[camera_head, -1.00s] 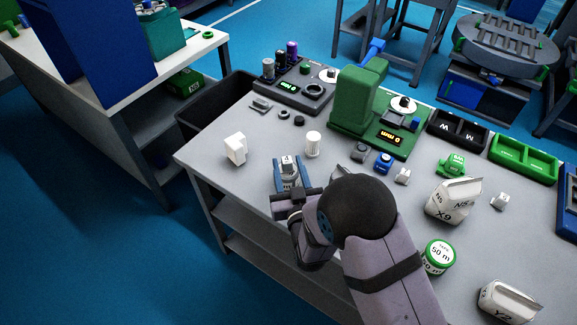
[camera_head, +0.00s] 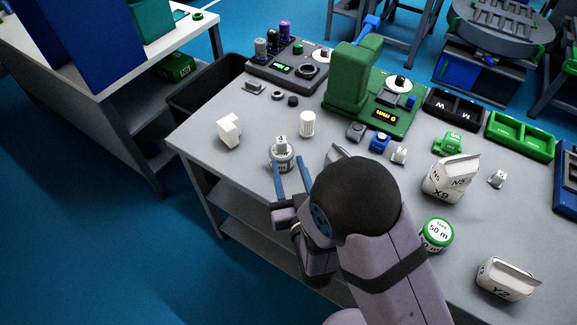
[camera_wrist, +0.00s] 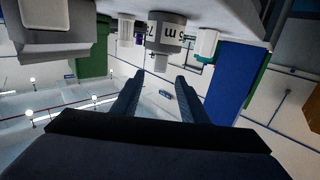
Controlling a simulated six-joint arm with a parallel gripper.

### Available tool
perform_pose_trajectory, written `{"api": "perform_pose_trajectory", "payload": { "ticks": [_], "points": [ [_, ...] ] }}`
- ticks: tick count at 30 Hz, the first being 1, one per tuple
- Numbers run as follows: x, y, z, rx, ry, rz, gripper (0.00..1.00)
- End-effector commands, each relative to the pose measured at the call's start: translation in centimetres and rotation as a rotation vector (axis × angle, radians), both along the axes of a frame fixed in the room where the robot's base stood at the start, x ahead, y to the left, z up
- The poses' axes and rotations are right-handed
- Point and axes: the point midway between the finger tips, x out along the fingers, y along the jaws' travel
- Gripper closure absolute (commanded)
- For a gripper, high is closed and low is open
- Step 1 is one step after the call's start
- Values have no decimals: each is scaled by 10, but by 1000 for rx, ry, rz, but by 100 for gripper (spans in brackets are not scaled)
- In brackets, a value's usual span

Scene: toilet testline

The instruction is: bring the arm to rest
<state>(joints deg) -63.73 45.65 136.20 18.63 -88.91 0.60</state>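My gripper (camera_head: 291,178) is at the near edge of the grey workbench (camera_head: 225,175), left of the middle. Its two blue fingers are spread apart with nothing between them. A round grey-and-white labelled canister (camera_head: 281,158) stands on the bench just beyond the fingertips. In the wrist view the fingers of my gripper (camera_wrist: 151,82) are also apart, and the canister (camera_wrist: 166,35) appears upside down beyond them, clear of both. My dark round wrist joint and arm link cover part of the bench's near side.
A white block (camera_head: 229,131) and a white cylinder (camera_head: 307,124) stand near the canister. A green press-like machine (camera_head: 350,80) stands behind. A dark bin (camera_head: 205,88) stands beyond the left edge.

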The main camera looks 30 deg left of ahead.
Motion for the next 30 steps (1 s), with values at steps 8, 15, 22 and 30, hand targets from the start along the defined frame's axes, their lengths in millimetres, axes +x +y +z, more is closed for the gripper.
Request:
{"api": "perform_pose_trajectory", "payload": {
  "ticks": [8,15,22,30],
  "points": [
    [2,-1,1,-2,5,-3,60],
    [33,-22,4,-59,110,-59,60],
    [74,-80,6,-178,328,-159,60],
    [89,-170,9,-321,582,-286,60]
  ]
}}
